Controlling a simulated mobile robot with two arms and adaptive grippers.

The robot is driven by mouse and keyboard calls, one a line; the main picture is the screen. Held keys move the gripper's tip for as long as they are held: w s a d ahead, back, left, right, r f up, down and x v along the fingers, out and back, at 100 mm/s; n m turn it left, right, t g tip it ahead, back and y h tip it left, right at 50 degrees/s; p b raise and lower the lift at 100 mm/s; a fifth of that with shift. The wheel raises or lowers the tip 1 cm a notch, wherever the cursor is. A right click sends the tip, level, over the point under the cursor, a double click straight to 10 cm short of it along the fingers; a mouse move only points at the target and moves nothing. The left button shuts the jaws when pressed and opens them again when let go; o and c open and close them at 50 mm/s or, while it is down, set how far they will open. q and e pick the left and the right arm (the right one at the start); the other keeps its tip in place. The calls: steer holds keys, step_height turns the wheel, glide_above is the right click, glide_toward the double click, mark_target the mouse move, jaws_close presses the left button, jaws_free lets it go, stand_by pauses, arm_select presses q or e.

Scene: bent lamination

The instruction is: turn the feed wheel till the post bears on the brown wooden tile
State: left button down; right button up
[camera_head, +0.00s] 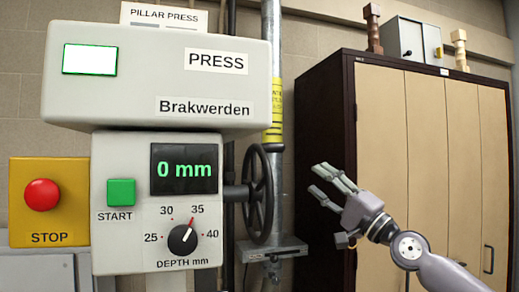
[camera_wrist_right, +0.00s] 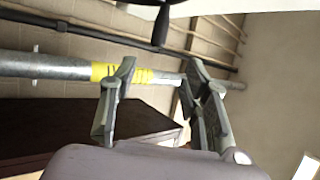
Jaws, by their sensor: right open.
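The feed wheel (camera_head: 261,195) is a black spoked handwheel on the right side of the press (camera_head: 150,205), seen nearly edge-on. My right gripper (camera_head: 322,180) is open and empty, to the right of the wheel and apart from it, fingers pointing left toward it. In the right wrist view, the open fingers (camera_wrist_right: 157,80) have nothing between them held; the steel column with its yellow band passes behind them. A black knobbed rod (camera_wrist_right: 161,25) hangs in at the top; I cannot tell if it is the wheel's handle. Neither the brown wooden tile nor a post bearing on it can be made out. My left gripper is out of view.
The press display (camera_head: 184,169) reads 0 mm, and the depth knob (camera_head: 182,239) points near 35. A green START button (camera_head: 121,192) and a red STOP button (camera_head: 42,194) are at left. The steel column (camera_head: 271,60) stands behind the wheel. A cabinet (camera_head: 430,150) stands behind my right arm.

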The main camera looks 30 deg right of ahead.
steer(key=p, duration=0.7)
glide_toward(281, 150)
steer(key=r, duration=0.1)
steer(key=p+x, duration=0.1)
steer(key=x, duration=0.2)
steer(key=p+x, duration=0.2)
steer(key=x, duration=0.1)
steer(key=p+x, duration=0.1)
steer(key=x, duration=0.3)
steer(key=shift+w+a+f+p, duration=0.1)
steer(key=shift+w+f+p, duration=0.05)
steer(key=shift+f+p, duration=0.2)
steer(key=shift+w+a+r, duration=0.15)
steer(key=shift+w+r, duration=0.05)
steer(key=shift+w, duration=0.45)
jaws_close()
